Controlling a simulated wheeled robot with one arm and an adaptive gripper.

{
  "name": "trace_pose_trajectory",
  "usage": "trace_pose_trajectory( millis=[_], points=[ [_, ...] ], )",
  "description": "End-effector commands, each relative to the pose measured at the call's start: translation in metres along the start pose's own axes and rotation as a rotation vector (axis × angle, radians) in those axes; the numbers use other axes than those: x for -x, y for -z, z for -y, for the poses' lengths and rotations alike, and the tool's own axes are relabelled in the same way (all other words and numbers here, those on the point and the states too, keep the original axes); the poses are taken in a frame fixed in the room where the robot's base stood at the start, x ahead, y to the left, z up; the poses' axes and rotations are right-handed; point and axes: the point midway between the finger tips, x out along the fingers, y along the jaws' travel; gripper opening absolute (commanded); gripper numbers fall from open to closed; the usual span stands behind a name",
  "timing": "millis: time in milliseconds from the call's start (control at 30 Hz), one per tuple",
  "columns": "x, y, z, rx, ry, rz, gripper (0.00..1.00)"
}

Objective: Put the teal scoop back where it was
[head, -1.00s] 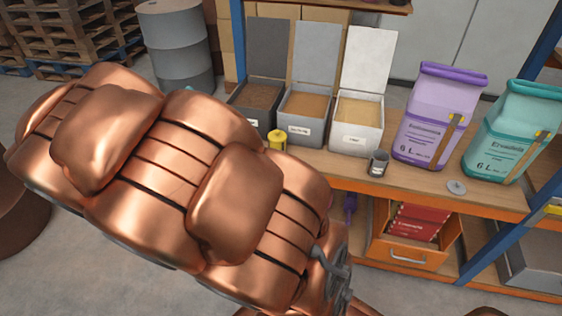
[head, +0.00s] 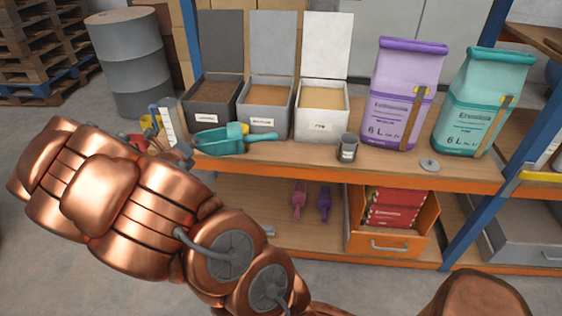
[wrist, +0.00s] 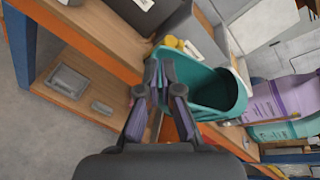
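The teal scoop (head: 220,140) shows in the head view at the front left of the bench top, before the dark and middle bins. Its narrow end points right. I cannot tell whether it touches the board. In the wrist view the scoop (wrist: 212,92) is large and close, its hollow facing the camera. My gripper (wrist: 158,75) has its fingertips close together at the scoop's near left side and appears shut on it. The exact grip is hard to see. In the head view my arm hides most of the gripper.
Three open bins, dark (head: 210,117), middle (head: 265,122) and white (head: 322,125), stand behind. A yellow item (wrist: 172,42) is close to the scoop. A small grey cup (head: 347,148), purple bag (head: 400,110) and teal bag (head: 480,115) stand right. Pink (head: 299,200) and purple (head: 325,202) scoops are below.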

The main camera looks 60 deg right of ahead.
Motion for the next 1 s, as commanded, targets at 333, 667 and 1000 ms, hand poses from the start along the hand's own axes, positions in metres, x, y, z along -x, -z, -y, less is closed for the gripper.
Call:
trace_pose_trajectory(
  millis=[333,667,1000],
  points=[
    [-0.055,0.109,0.028,-0.069,0.184,-0.18,0.0],
    [-0.084,0.121,0.043,-0.081,0.207,-0.203,0.0],
    [-0.145,0.126,0.061,-0.081,0.203,-0.207,0.0]
  ],
)
